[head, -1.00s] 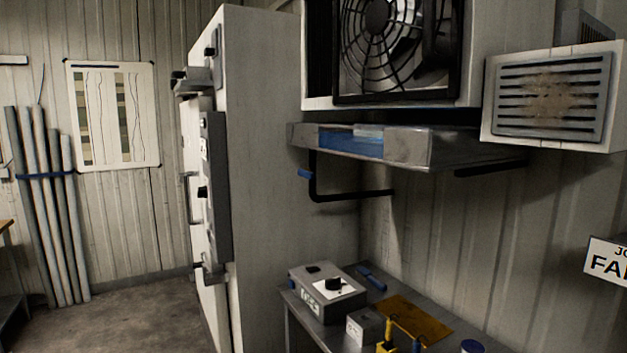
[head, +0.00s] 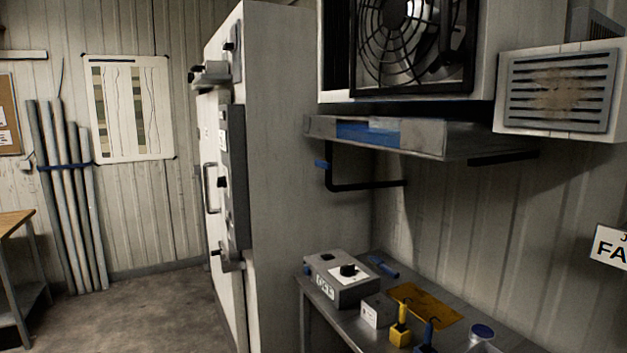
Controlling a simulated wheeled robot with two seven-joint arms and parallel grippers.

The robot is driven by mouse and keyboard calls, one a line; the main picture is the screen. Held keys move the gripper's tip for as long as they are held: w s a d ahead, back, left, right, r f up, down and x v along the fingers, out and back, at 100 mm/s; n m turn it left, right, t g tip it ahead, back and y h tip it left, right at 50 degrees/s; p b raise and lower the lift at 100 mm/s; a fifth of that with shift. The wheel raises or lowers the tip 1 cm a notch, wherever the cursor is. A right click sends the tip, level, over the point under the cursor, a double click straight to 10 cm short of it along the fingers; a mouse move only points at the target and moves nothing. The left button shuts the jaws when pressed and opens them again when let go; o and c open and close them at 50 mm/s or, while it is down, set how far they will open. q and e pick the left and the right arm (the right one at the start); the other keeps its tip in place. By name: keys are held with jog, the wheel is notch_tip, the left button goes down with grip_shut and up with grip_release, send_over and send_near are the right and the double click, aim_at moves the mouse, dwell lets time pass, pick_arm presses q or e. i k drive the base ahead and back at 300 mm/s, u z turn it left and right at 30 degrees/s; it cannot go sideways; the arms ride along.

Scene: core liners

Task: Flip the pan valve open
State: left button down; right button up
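A grey metal drip pan (head: 418,138) with a blue patch on its front left part is fixed under the fan unit. A black pipe (head: 350,187) drops from beneath the pan and bends right toward the wall. A small blue lever (head: 321,164), which looks like the pan valve handle, sticks out to the left of the pipe's upper part. It is small, and I cannot tell its exact setting. Neither of my grippers shows in the head view.
A tall pale cabinet (head: 300,180) stands left of the pan. Below the pan, a metal bench (head: 395,345) holds a grey control box (head: 338,280), a yellow sheet (head: 425,303) and small tools. A wooden-topped table (head: 12,222) is at far left. Floor between is clear.

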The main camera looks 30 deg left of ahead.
aim_at(323, 163)
jog(key=k, duration=1.15)
jog(key=u, duration=0.4)
jog(key=i, duration=0.55)
jog(key=u, duration=0.65)
jog(key=i, duration=1)
jog(key=z, duration=0.85)
jog(key=i, duration=0.55)
jog(key=z, duration=0.5)
